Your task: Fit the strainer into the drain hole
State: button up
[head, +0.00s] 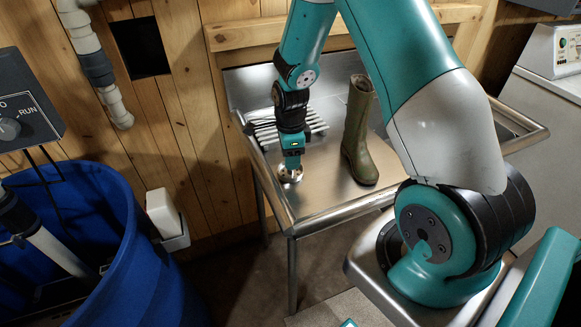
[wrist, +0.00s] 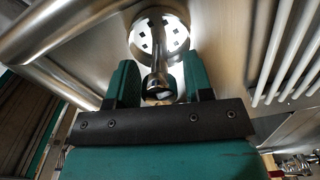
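The strainer (wrist: 147,40) is a shiny metal disc with dark square holes and an upright stem ending in a rounded knob. In the head view the strainer (head: 289,176) shows just under my gripper (head: 291,165), near the front left of the metal sink top (head: 318,198). In the wrist view my gripper (wrist: 160,72) has its two green fingers on either side of the stem and knob. Narrow gaps seem to show beside the knob, so the fingers look open around it. The drain hole is not visible; I cannot tell whether the disc lies over it.
A green rubber boot (head: 357,132) stands upright on the sink top to the right of my gripper. A white-barred rack (head: 309,121) lies close behind it, and also shows in the wrist view (wrist: 283,50). A blue barrel (head: 125,262) stands left of the sink.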

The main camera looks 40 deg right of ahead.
jog(key=c, duration=0.7)
jog(key=shift+o, duration=0.2)
jog(key=shift+r, duration=0.15)
